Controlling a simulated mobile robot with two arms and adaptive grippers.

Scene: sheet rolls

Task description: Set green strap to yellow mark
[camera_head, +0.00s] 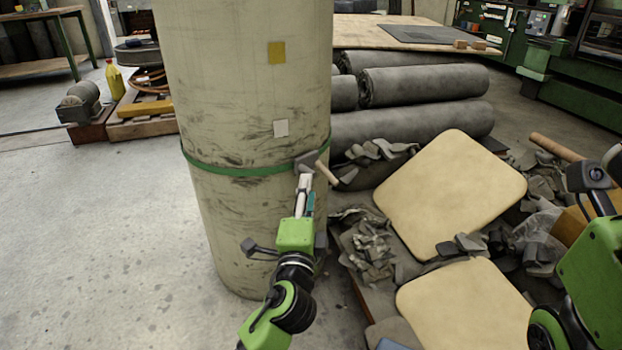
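A green strap (232,172) runs around a tall, upright, stained cream roll (225,90). A grey buckle (307,160) with a wooden handle (327,172) sits on the strap at the roll's right side. A yellow mark (276,52) is on the roll, well above the strap.
Cream padded boards (452,192) and crumpled grey scraps (372,250) lie right of the roll. Dark rolls (425,84) are stacked behind, near a wooden table (375,32). A yellow bottle (114,78) and a pallet stand at left. The floor (110,230) front left is clear.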

